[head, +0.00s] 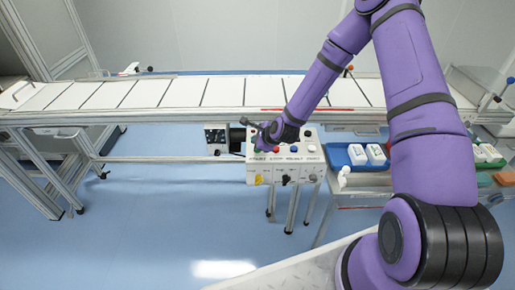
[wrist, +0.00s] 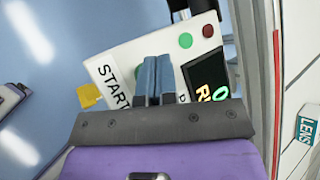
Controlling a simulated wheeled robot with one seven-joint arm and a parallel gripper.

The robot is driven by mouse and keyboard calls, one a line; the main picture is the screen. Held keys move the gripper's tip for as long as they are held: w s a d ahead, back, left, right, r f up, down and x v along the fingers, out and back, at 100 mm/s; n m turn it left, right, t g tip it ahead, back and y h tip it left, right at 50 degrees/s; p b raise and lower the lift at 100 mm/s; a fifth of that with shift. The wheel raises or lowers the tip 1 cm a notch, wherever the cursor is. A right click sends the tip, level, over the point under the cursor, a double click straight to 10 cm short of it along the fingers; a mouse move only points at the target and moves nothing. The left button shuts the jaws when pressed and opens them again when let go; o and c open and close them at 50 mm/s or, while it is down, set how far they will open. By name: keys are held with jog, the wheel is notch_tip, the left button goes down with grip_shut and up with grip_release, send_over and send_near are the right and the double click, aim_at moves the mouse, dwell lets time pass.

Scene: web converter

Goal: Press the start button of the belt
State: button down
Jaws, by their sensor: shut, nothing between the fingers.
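The control box (head: 285,168), a pale box with buttons on its sloped face, stands in front of the belt (head: 180,93) in the head view. My gripper (head: 262,147) is over its left end. In the wrist view the box face (wrist: 125,62) lies under the shut blue fingers (wrist: 152,62) of my gripper. The "START" label (wrist: 112,87) shows just left of the fingers. A green round part (wrist: 185,40) and a dark red one (wrist: 208,31) show above right of them. The fingers may hide a button; whether they touch the face I cannot tell.
A black plate with yellow and green letters (wrist: 207,80) is right of the fingers. A yellow part (wrist: 89,95) sticks out from the box. Right of the box, a blue tray (head: 341,154) holds white pieces. Blue floor (head: 150,210) is open at the left.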

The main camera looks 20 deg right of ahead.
jog(key=shift+r, duration=2.85)
jog(key=s+d+r+n+g+h, duration=0.1)
jog(key=s+r+n, duration=0.4)
jog(key=r, duration=0.4)
jog(key=s+d+r+n+g+h, duration=0.15)
jog(key=s+r+n, duration=0.25)
jog(key=r, duration=0.5)
jog(key=s+d+r+n+h, duration=0.1)
jog(key=s+d+r+n, duration=0.1)
jog(key=s+r+n, duration=0.5)
jog(key=s+d+r+n, duration=0.1)
jog(key=s+r+n, duration=0.2)
jog(key=s+r, duration=0.3)
jog(key=s+d+r+n, duration=0.1)
jog(key=s+r+n, duration=0.2)
jog(key=s+r, duration=0.4)
jog(key=s, duration=0.8)
jog(key=shift+d+g, duration=0.35)
jog(key=shift+d, duration=0.05)
